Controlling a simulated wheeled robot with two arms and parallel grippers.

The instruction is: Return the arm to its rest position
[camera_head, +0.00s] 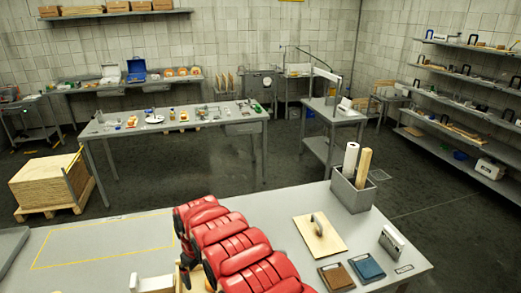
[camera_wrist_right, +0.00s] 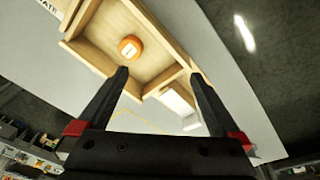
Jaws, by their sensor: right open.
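My red right arm (camera_head: 235,245) reaches over the near table in the head view and hides part of it. Its gripper is mostly hidden behind the arm there. In the right wrist view my right gripper (camera_wrist_right: 158,75) has its two black fingers apart with nothing between the tips. Beyond the fingers is a wooden tray (camera_wrist_right: 95,52) with compartments. An orange cheese wheel (camera_wrist_right: 131,47) with a pale label lies in one compartment, apart from the fingers. My left gripper is not in view.
The near table (camera_head: 70,270) has a bare yellow-outlined area at left. To the right are a grey bin (camera_head: 352,196) with rolls, a wooden board with a handle (camera_head: 320,238), a brown pad (camera_head: 336,277) and a blue pad (camera_head: 367,268). A second table (camera_head: 180,128) stands behind.

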